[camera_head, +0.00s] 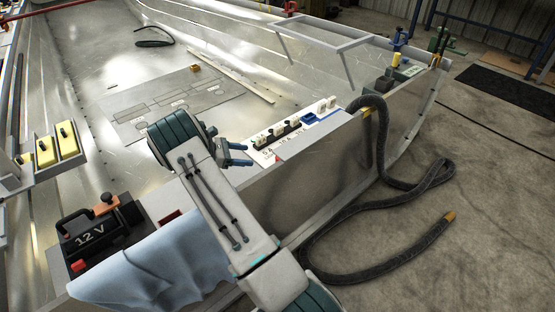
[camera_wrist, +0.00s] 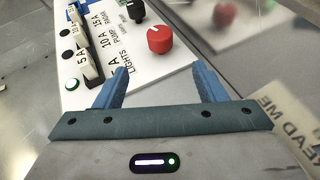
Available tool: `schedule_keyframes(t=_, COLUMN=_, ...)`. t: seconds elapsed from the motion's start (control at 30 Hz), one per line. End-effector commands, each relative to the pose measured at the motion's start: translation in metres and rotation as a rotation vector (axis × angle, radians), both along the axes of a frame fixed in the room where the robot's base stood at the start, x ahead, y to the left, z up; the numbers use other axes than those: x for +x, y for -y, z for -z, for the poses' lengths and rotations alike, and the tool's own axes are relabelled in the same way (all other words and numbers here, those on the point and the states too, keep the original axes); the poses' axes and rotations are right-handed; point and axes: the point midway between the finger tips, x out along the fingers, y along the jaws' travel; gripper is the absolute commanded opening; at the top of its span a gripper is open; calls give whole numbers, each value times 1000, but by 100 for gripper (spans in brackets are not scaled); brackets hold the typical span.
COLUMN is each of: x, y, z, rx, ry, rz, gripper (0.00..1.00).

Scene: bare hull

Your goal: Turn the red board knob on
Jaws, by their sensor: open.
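The red board knob (camera_wrist: 160,40) stands on a white switch board (camera_wrist: 135,65) in the wrist view, just beyond and between my fingertips, apart from both. A small pale mark shows on its top; I cannot tell its setting. In the head view the red knob (camera_head: 278,158) is a small spot at the near end of the white board (camera_head: 262,157). My gripper (camera_wrist: 161,75) is open and empty, its two blue fingers spread on either side below the knob. In the head view my gripper (camera_head: 246,154) is just left of the board.
A black knob (camera_wrist: 135,10), white fuse-like blocks (camera_wrist: 90,62) and a lit green lamp (camera_wrist: 72,85) share the board. The shiny hull side (camera_wrist: 255,60) mirrors the knob. A black 12 V battery (camera_head: 95,235) and a blue cloth (camera_head: 155,265) are at lower left. A dark hose (camera_head: 375,187) hangs over the hull edge.

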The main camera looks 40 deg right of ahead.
Motion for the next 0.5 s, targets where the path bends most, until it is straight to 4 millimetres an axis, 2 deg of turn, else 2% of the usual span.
schedule_keyframes(t=0.17, x=-5, y=15, z=8, rx=-5, ry=-7, rz=0, gripper=64)
schedule_keyframes(t=0.5, x=-28, y=77, z=37, rx=-3, ry=-6, rz=1, gripper=64)
